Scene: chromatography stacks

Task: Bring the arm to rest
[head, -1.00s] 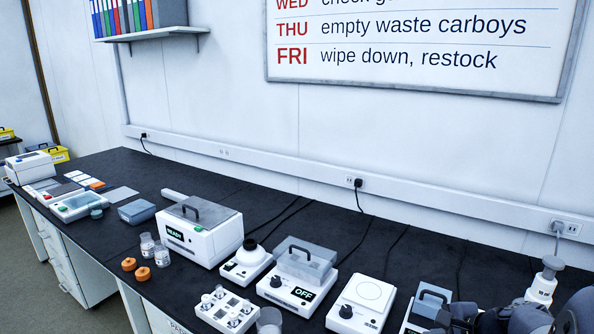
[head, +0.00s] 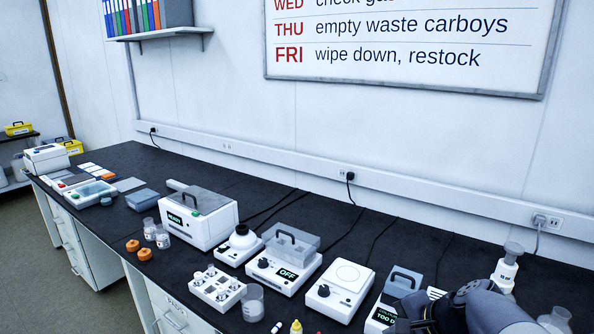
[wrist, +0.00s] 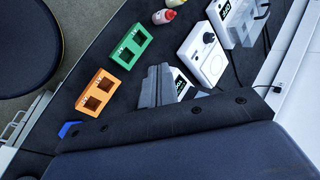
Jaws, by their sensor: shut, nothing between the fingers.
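My arm (head: 478,308) shows at the lower right of the head view, low over the right part of the dark bench (head: 330,240). Its dark blue link also fills the bottom of the wrist view. My gripper (wrist: 158,72) shows as grey fingers in the middle of the wrist view, shut and empty. It is close to a white device with a lit display (wrist: 183,86), which it partly overlaps in the picture. I cannot tell the gap between them. In the head view the gripper's tips cannot be made out.
A green block (wrist: 129,47) and an orange block (wrist: 97,92) with openings lie near the gripper. Several devices line the bench, including a knobbed one (head: 337,290) and one reading OFF (head: 283,262). A round stool (wrist: 28,40) is beside the bench.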

